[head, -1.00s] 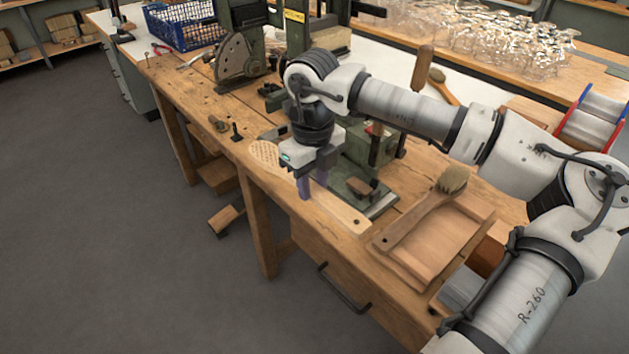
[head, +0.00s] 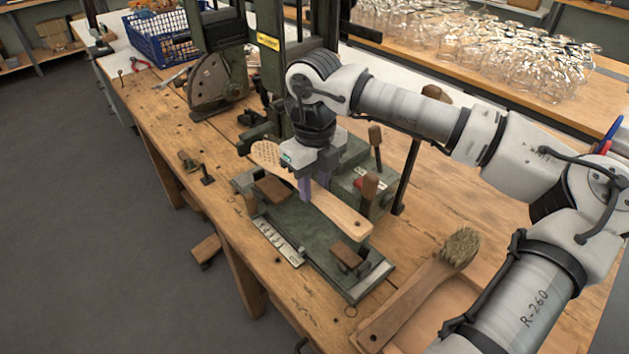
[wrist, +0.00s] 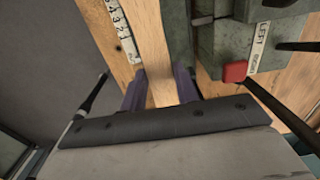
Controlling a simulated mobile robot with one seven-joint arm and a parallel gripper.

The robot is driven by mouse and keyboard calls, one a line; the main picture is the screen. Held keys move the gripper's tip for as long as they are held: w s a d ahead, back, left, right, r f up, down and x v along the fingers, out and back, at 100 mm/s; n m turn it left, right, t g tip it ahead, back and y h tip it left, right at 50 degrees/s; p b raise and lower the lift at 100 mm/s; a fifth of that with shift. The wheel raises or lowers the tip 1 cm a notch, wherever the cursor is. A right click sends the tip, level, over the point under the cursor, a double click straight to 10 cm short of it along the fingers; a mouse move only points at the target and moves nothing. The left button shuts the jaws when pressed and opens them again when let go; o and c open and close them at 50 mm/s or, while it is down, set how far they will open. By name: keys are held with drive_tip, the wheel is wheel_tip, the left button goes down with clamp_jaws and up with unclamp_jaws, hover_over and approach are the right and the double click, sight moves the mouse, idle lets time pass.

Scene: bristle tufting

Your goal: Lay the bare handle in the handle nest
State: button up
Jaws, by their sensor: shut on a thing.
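The bare handle (head: 346,214) is pale wood, with a broad end full of small holes at upper left and a single hole near its narrow end. My gripper (head: 306,188) is shut across its middle, pointing down. In the wrist view the handle (wrist: 153,45) runs between the two purple fingers (wrist: 160,88). The handle nest looks to be the green plate (head: 315,240) with wooden blocks (head: 272,190) on the bench. The handle appears over this plate, seemingly raised above it; the exact gap cannot be told. My gripper and the handle hide part of the plate.
A green unit with upright levers and a red knob (wrist: 235,71) stands just behind the plate. A finished brush (head: 420,285) lies on a wooden tray at front right. Green machines stand behind, with a blue crate (head: 160,35) at far left.

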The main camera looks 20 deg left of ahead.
drive_tip(key=shift+s+f+b, duration=0.1)
drive_tip(key=shift+f+b, duration=0.3)
drive_tip(key=shift+f, duration=0.4)
wheel_tip(320, 180, down, 4)
drive_tip(key=b, duration=0.2)
drive_tip(key=shift+f+b, duration=0.1)
drive_tip(key=shift+b, duration=0.2)
drive_tip(key=shift+f+b, duration=0.35)
drive_tip(key=shift+b, duration=0.05)
drive_tip(key=shift+b, duration=0.5)
drive_tip(key=shift+f+b, duration=1.2)
drive_tip(key=shift+b, duration=0.35)
idle(1.8)
drive_tip(key=o, duration=1.5)
drive_tip(key=shift+r, duration=0.2)
drive_tip(key=shift+r+p, duration=1.95)
drive_tip(key=shift+r, duration=1.4)
